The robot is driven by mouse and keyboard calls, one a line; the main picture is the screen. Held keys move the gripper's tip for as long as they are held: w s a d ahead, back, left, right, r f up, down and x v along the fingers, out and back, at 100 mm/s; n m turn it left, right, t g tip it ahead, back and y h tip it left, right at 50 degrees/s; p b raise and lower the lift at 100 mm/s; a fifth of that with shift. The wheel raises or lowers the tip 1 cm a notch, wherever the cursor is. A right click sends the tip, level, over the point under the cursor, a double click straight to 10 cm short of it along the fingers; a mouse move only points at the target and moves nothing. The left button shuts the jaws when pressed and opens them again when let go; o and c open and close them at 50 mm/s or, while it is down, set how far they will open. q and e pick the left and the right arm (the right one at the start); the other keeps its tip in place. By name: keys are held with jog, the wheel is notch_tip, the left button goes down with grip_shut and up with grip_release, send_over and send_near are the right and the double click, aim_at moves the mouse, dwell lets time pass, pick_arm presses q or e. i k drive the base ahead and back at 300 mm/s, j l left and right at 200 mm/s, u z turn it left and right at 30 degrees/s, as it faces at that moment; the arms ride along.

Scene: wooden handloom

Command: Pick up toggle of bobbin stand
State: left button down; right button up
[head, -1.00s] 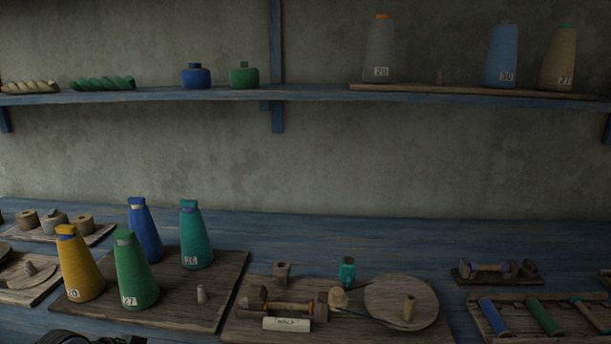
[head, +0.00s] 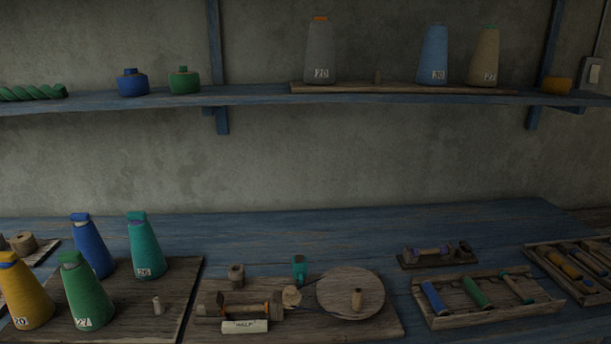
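A small dark wooden stand (head: 438,255) with a purple-ended bobbin across it sits on the blue bench at the right. It looks like a bobbin stand. At its right end is a small dark block; I cannot tell whether this is the toggle. A wooden winder board (head: 370,331) in the front middle holds a round wheel (head: 343,282) with a peg, a spindle between wooden posts, a teal-topped piece (head: 299,268) and a paper label (head: 245,326). Neither of my grippers shows in the head view.
Yellow, blue, green and teal thread cones (head: 146,247) stand on a board at the left. A tray (head: 487,312) of coloured bobbins lies front right, with another tray beyond it. A shelf (head: 260,97) with cones and jars runs above. The rear bench is mostly clear.

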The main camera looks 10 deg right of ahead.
aim_at(467, 248)
jog(key=z, duration=1.25)
jog(key=i+l, duration=0.1)
jog(key=l, duration=0.2)
jog(key=i+l, duration=0.15)
jog(key=l, duration=0.2)
